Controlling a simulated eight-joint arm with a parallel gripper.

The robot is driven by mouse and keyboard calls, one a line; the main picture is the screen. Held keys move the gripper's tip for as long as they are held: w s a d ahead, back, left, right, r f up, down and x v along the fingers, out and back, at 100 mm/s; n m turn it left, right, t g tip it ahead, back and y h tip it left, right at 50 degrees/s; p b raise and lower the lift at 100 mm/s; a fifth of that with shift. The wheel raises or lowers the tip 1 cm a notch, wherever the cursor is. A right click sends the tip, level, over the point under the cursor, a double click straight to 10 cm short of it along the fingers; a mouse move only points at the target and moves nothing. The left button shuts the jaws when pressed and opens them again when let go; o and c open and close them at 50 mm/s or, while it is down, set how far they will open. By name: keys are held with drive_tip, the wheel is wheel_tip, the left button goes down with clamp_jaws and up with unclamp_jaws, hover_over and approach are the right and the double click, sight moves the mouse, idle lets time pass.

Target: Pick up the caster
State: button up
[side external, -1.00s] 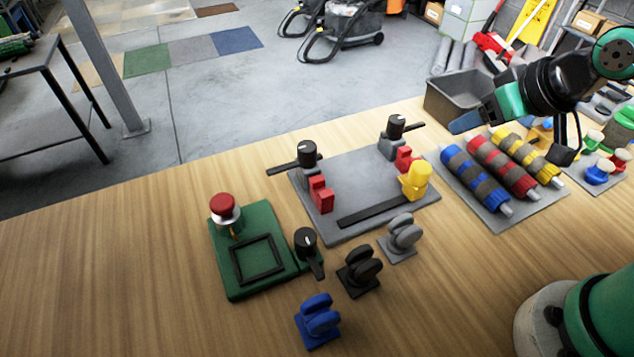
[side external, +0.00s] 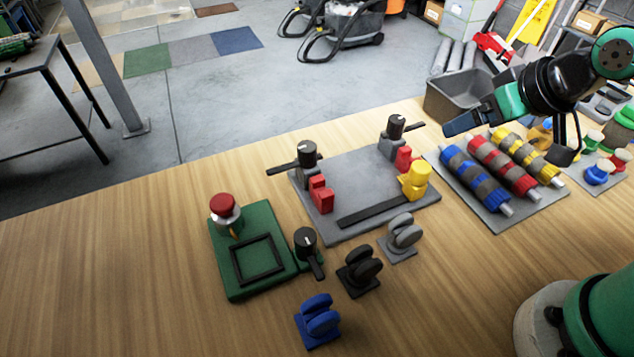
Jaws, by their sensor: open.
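Three casters stand apart on the wooden table in front of the grey fixture plate: a blue caster (side external: 318,319), a black caster (side external: 360,270) and a grey caster (side external: 401,237). Each has a square base and paired wheels. The picture does not tell which one the task means. My gripper (side external: 515,140) is at the upper right, above the striped rollers, with its fingers spread and nothing seen between them. It is well away from all the casters, up and to their right.
The grey fixture plate (side external: 352,170) carries black-handled clamps, red blocks and a yellow piece. A green base (side external: 250,285) with a red button stands left of the casters. Blue, red and yellow striped rollers (side external: 500,165) lie on a mat below my gripper. The table's left side is clear.

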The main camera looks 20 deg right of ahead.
drive_tip(key=a+f+n+g+y, duration=0.25)
drive_tip(key=a+n, duration=0.65)
drive_tip(key=a, duration=0.5)
drive_tip(key=n+g, duration=0.5)
drive_tip(key=n, duration=0.4)
approach(318, 309)
drive_tip(key=shift+t+y, duration=0.25)
drive_tip(key=shift+y, duration=0.2)
drive_tip(key=x, duration=0.6)
drive_tip(key=shift+s+d+f, duration=0.2)
drive_tip(key=shift+d+f, duration=0.1)
drive_tip(key=shift+f, duration=0.05)
drive_tip(key=shift+x, duration=2.8)
clamp_jaws()
